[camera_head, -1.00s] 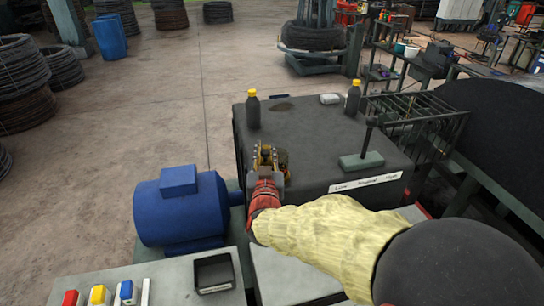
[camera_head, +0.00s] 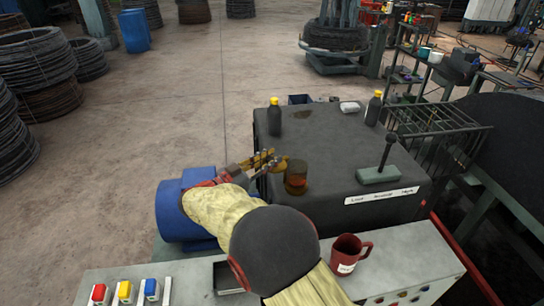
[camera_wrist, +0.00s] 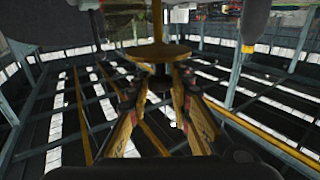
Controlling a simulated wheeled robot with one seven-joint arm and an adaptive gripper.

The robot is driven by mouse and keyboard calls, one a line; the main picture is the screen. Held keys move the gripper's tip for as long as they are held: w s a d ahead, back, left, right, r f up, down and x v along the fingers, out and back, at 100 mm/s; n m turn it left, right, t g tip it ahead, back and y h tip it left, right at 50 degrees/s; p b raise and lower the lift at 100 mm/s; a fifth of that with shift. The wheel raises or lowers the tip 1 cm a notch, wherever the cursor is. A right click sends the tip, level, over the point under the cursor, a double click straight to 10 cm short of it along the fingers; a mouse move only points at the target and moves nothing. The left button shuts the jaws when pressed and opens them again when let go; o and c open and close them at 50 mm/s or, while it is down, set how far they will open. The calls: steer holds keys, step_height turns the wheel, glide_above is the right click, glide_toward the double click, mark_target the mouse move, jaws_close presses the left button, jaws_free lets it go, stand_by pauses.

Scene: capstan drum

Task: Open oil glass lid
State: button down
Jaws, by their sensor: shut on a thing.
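The oil glass (camera_head: 296,180) is a small amber-brown cylinder standing upright on the dark machine top near its left front edge. My gripper (camera_head: 267,161) reaches in from the left, just beside the upper left of the glass. In the wrist view my gripper (camera_wrist: 158,88) is shut on the dark knob under a round brass lid (camera_wrist: 158,53). The lid (camera_head: 282,163) shows as a small yellow piece at the fingertips, close to the glass rim. I cannot tell whether the lid still touches the glass.
Two dark bottles with yellow caps (camera_head: 274,117) (camera_head: 374,108) stand on the machine top (camera_head: 330,135). A lever on a green base (camera_head: 378,175) is to the right. A red mug (camera_head: 348,254) stands on the front panel. A blue motor (camera_head: 180,215) lies beneath my arm.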

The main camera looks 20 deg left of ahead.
steer(key=shift+w+a+r+m+g+h, duration=0.15)
steer(key=shift+w+a+m+g+h, duration=0.15)
steer(key=shift+m+g+h, duration=0.5)
steer(key=shift+p, duration=0.3)
steer(key=c, duration=1.7)
jaws_free()
steer(key=shift+o, duration=0.2)
steer(key=v, duration=1.2)
steer(key=shift+f, duration=0.35)
steer(key=shift+a, duration=0.1)
